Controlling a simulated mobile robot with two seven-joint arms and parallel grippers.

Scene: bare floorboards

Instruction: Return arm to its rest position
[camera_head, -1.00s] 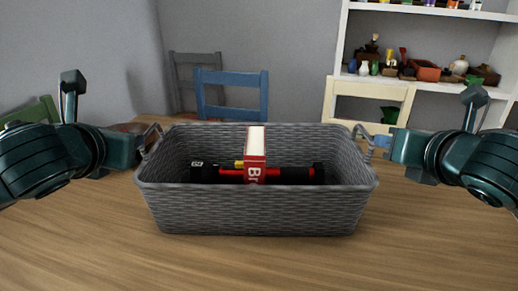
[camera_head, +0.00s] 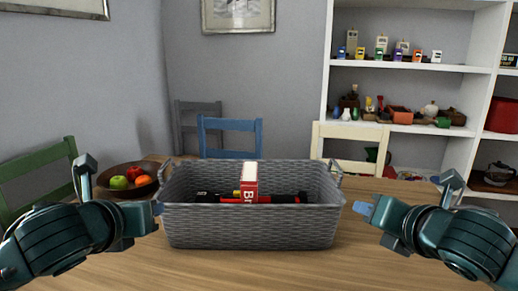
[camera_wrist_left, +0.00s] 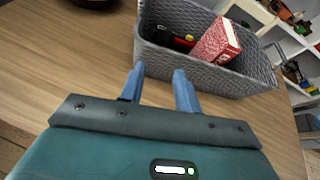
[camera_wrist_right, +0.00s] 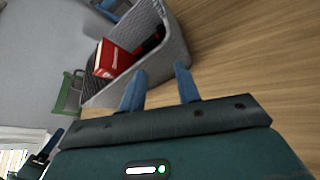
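A grey woven basket (camera_head: 250,228) stands on the wooden table. A red and white book (camera_head: 249,182) and a dark-and-red rod-like item (camera_head: 287,198) are inside it. My left gripper (camera_head: 157,208) is at the basket's left side, below its handle. In the left wrist view its blue fingers (camera_wrist_left: 158,80) are spread with nothing between them. My right gripper (camera_head: 366,210) is a short way right of the basket, clear of the right handle (camera_head: 336,172). In the right wrist view its fingers (camera_wrist_right: 159,82) are apart and empty.
A fruit bowl (camera_head: 142,184) stands at the table's left. Blue (camera_head: 230,126), grey, green (camera_head: 45,172) and cream (camera_head: 352,136) chairs surround the table. A white shelf (camera_head: 420,69) with small items stands behind. The table front is clear.

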